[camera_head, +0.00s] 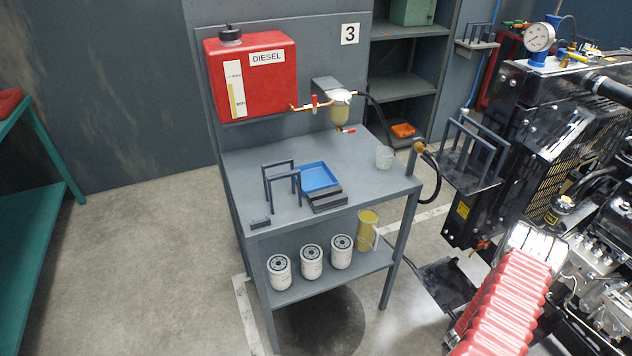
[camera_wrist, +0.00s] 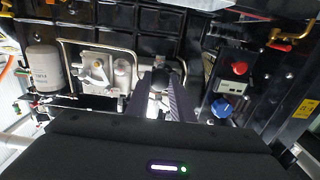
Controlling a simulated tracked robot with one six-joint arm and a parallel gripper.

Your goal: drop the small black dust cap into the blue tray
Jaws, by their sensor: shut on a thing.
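The blue tray (camera_head: 319,177) lies on the grey bench top in the head view, beside a small dark frame stand, and looks empty. In the wrist view my gripper (camera_wrist: 161,84) points into the engine, its two dark fingers closed on a small dark round thing (camera_wrist: 161,77) that looks like the black dust cap. A bright metal part shows between the fingers; I cannot tell whether the cap touches it. The head view does not clearly show my gripper or the cap. The tray is not in the wrist view.
In the wrist view, a looped metal rail (camera_wrist: 100,43) and red and blue knobs (camera_wrist: 221,108) flank my gripper.

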